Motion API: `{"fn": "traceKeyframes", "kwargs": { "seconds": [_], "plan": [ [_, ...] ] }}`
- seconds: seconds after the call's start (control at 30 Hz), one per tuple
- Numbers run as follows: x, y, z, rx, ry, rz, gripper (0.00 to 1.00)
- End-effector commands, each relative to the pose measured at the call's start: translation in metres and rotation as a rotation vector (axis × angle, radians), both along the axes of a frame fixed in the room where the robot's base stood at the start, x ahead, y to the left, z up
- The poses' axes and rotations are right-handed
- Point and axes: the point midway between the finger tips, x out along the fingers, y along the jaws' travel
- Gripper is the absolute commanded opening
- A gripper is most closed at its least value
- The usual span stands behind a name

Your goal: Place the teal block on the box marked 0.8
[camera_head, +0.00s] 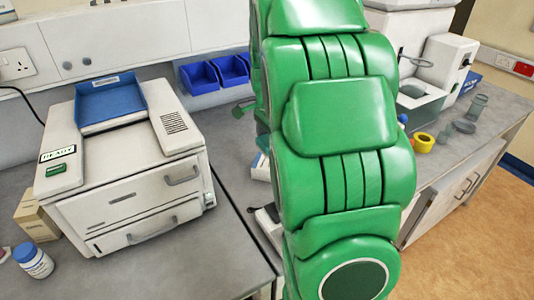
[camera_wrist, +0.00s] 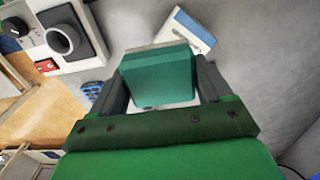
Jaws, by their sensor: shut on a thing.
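In the wrist view, my gripper (camera_wrist: 160,72) is shut on the teal block (camera_wrist: 157,80), with a dark finger against each side of it. A pale strip shows along the block's far edge and a white patch shows below it; I cannot tell what they belong to. A white and blue box (camera_wrist: 190,28) lies just beyond the block on the grey surface. I can read no 0.8 mark on any box. In the head view, my green arm hides the gripper and the block. A white and blue item (camera_head: 260,166) shows partly beside the arm.
A white printer-like machine (camera_head: 125,165) stands on the left bench, with a small tan box (camera_head: 36,218) and a blue-capped bottle (camera_head: 34,262) beside it. Blue bins (camera_head: 199,78) hang on the back wall. A yellow ring (camera_head: 423,142) and glassware stand on the right bench.

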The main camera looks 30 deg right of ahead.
Motion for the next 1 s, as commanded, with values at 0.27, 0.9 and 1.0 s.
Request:
{"fn": "traceKeyframes", "kwargs": {
  "seconds": [0.27,0.9,1.0],
  "plan": [
    [0.024,-0.009,-0.031,0.0,-0.001,0.0,0.48],
    [0.038,-0.014,-0.076,0.001,0.0,0.0,0.48],
    [0.038,-0.014,-0.08,0.001,-0.001,0.0,0.48]
  ]
}}
